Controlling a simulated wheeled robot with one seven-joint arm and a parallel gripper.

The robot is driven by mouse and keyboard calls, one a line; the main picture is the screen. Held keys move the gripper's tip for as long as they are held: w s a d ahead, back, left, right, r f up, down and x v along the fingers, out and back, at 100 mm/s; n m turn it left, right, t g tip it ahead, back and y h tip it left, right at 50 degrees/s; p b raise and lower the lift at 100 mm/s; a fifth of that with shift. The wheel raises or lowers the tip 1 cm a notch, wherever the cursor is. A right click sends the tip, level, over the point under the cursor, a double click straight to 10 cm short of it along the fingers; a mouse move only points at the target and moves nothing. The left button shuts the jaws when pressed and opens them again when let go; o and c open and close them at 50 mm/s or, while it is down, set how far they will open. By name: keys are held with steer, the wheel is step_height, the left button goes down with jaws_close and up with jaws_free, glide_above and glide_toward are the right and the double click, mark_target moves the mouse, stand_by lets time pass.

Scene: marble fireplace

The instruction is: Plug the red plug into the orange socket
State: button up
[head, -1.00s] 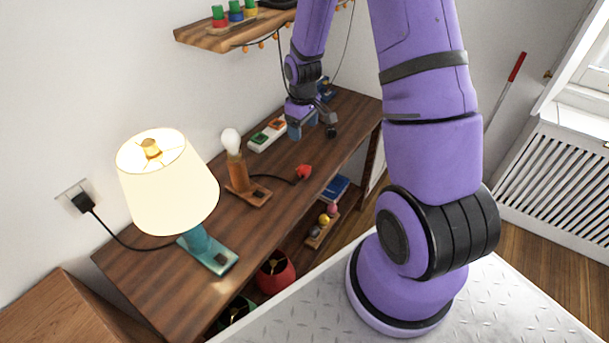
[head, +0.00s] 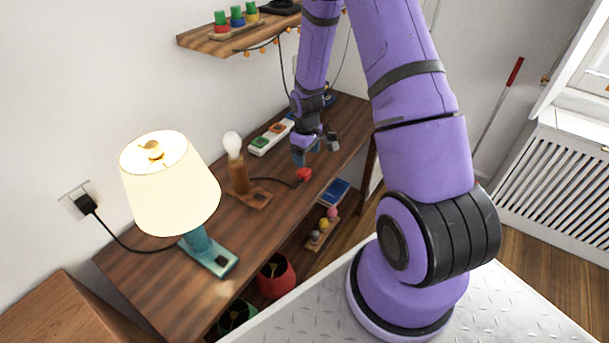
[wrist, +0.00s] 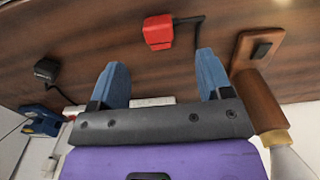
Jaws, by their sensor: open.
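The red plug (head: 303,174) lies on the wooden table near its front edge, with a black cord running left to the bare-bulb lamp. It also shows in the wrist view (wrist: 158,31), beyond the fingertips and roughly between them. My gripper (head: 315,148) is open and empty above the table, just behind the plug in the head view. Its two blue fingers (wrist: 162,74) are apart and do not touch the plug. The orange socket (head: 276,128) sits on a white power strip (head: 257,150) near the wall. In the wrist view the strip is mostly hidden behind my gripper.
The wooden-base bulb lamp (head: 238,175) stands left of the plug. A lit lamp with a cream shade (head: 170,185) is farther left. A wall shelf (head: 222,43) hangs above. A black plug (wrist: 46,69) and a blue object (wrist: 40,120) show in the wrist view.

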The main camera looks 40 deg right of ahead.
mark_target(307, 172)
steer(key=shift+f, duration=1.7)
steer(key=shift+d+f, duration=0.15)
steer(key=shift+f, duration=2.45)
steer(key=c, duration=1)
